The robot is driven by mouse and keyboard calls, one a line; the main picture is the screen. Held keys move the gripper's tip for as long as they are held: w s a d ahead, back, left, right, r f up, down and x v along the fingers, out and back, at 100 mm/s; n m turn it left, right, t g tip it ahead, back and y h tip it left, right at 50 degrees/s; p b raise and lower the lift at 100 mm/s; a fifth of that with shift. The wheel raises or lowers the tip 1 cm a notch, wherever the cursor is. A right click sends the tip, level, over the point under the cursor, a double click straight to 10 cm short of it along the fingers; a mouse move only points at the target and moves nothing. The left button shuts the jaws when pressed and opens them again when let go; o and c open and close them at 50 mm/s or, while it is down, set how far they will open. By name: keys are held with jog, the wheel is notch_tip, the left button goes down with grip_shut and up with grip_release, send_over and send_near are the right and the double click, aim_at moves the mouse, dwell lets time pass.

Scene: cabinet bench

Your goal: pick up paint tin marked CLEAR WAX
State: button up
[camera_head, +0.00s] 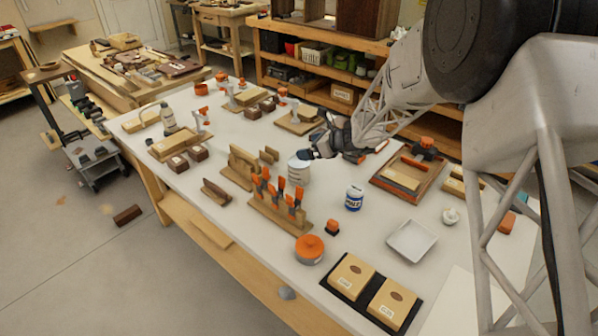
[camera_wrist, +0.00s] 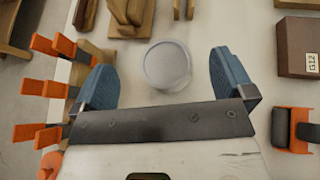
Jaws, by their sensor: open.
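A pale grey-white tin (camera_head: 299,169) stands upright on the white bench, near the middle. In the wrist view its round lid (camera_wrist: 167,66) shows from above, between and a little beyond my fingers; its side marking cannot be read. My gripper (camera_head: 318,152) is just above and beside this tin in the head view. In the wrist view my gripper (camera_wrist: 165,82) is open with nothing between the blue fingers touching them. A blue and white tin (camera_head: 354,198) stands to the right and nearer; its label is too small to read surely.
Orange-handled tools (camera_head: 278,193) in a wooden rack stand close by, near my left finger in the wrist view. Wooden pieces (camera_head: 243,163) lie left of the tin. A brown box (camera_wrist: 297,45) is at the right. A white tray (camera_head: 411,240) and orange-lidded pot (camera_head: 309,249) stand nearer.

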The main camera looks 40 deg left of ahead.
aim_at(299, 171)
notch_tip(299, 171, down, 6)
jog(key=shift+r, duration=0.2)
dwell(0.4)
jog(key=shift+x, duration=2.5)
jog(key=shift+c, duration=0.2)
jog(key=c, duration=0.9)
